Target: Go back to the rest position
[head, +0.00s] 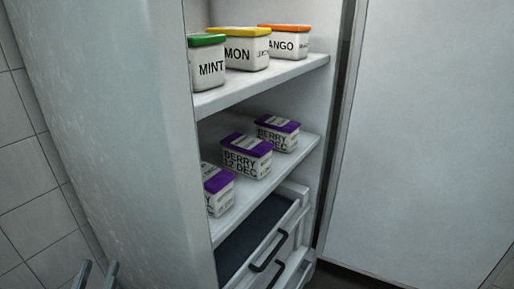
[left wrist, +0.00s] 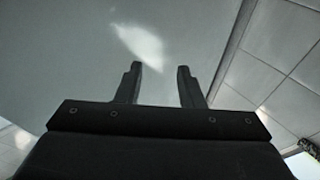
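My left gripper (head: 96,270) shows at the bottom left of the head view, its two fingers apart in front of the outer side wall of the fridge (head: 110,110). In the left wrist view the left gripper (left wrist: 158,78) has both fingertips spread with nothing between them, facing a plain grey surface. My right gripper is in neither view.
The upper shelf (head: 262,84) holds a green-lidded mint tub (head: 207,70), a yellow-lidded lemon tub (head: 238,53) and an orange-lidded mango tub (head: 285,43). The lower shelf (head: 290,165) holds purple-lidded berry tubs (head: 247,160). Below are drawers (head: 265,245). The fridge door (head: 430,130) stands right.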

